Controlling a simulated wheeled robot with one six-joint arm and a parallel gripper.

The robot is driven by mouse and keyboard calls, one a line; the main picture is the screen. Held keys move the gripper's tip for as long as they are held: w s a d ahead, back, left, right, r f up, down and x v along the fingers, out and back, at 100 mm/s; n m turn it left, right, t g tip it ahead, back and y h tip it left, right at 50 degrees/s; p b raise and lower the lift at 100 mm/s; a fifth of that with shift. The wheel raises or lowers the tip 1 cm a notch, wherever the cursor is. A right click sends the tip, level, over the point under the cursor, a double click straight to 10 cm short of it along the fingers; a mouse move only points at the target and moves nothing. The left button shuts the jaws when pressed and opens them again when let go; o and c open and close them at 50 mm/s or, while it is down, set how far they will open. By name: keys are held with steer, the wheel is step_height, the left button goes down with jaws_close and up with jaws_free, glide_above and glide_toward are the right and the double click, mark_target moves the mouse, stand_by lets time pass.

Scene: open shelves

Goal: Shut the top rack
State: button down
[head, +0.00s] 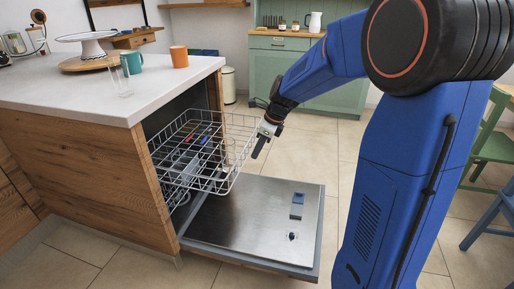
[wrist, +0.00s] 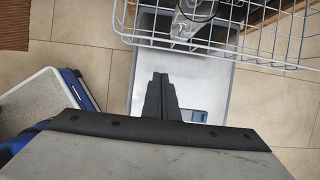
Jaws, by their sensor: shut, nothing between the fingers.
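The top rack (head: 212,181) is a white wire basket pulled out of the dishwasher, over the lowered door (head: 240,222). In the wrist view the rack (wrist: 240,48) crosses the top right, with the door (wrist: 147,80) below it. My gripper (head: 259,152) is shut and empty, just to the right of the rack's front edge, with its fingers pointing down. In the wrist view my gripper (wrist: 160,80) shows its fingers together, apart from the rack's wires in the picture. Whether it touches the rack is unclear. A few small items lie inside the rack.
The wooden counter (head: 80,170) with a white top stands around the dishwasher. An orange cup (head: 179,56), a teal mug (head: 132,62) and a glass (head: 120,82) stand on it. Open tiled floor lies behind the door.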

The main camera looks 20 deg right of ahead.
steer(key=w+a+f, duration=0.3)
steer(key=a+f, duration=0.2)
steer(key=shift+w+f, duration=0.25)
steer(key=shift+w, duration=0.05)
steer(key=shift+a, duration=0.1)
steer(key=w+a, duration=0.5)
steer(key=a, duration=0.2)
steer(key=w+a, duration=0.6)
steer(key=a, duration=0.2)
steer(key=w+a, duration=0.6)
steer(key=a, duration=0.2)
steer(key=shift+s, duration=0.1)
